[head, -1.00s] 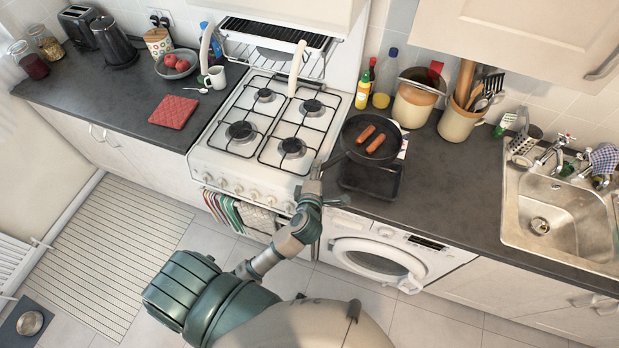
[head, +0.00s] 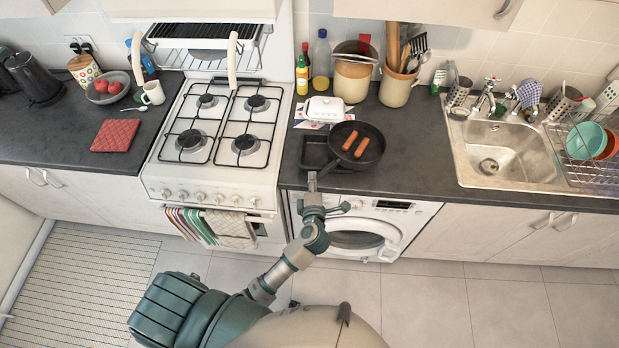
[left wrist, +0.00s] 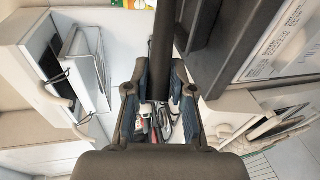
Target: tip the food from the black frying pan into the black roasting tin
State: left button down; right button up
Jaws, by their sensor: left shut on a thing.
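The black frying pan (head: 371,158) shows in the head view, roughly level, with two sausages (head: 355,144) lying in it. The black roasting tin (head: 313,152) is on the counter to the pan's left, and the pan hides its right part. My left gripper (head: 312,182) is at the counter's front edge, shut on the pan's handle. In the left wrist view the dark handle (left wrist: 164,45) runs between the fingers of the left gripper (left wrist: 160,92). The height of the pan above the counter is hard to tell. My right gripper is not in view.
A white butter dish (head: 325,108) stands behind the pan. Bottles and utensil crocks (head: 397,88) stand near the wall. The gas hob (head: 222,125) is left and the sink (head: 490,160) right. Counter (head: 420,150) between pan and sink is clear.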

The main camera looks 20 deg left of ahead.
pick_arm(q)
jog(key=s+d+r+n+g+y+p, duration=0.1)
jog(key=d+r+n+y+p, duration=0.2)
jog(key=d, duration=0.5)
pick_arm(e)
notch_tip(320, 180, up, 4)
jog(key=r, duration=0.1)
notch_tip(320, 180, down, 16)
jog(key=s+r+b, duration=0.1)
jog(key=b, duration=1.3)
pick_arm(q)
jog(key=a+f+n+t+h+b, duration=0.1)
jog(key=f+n+h, duration=0.3)
jog(key=n, duration=0.5)
jog(key=s+a+f+n+t+h+b, duration=0.1)
jog(key=a+f+n+t+h+b, duration=0.1)
jog(key=n, duration=0.7)
jog(key=shift+s+f+t+h+b, duration=0.3)
jog(key=shift+f+t+h+b, duration=0.6)
jog(key=shift+f+h, duration=0.7)
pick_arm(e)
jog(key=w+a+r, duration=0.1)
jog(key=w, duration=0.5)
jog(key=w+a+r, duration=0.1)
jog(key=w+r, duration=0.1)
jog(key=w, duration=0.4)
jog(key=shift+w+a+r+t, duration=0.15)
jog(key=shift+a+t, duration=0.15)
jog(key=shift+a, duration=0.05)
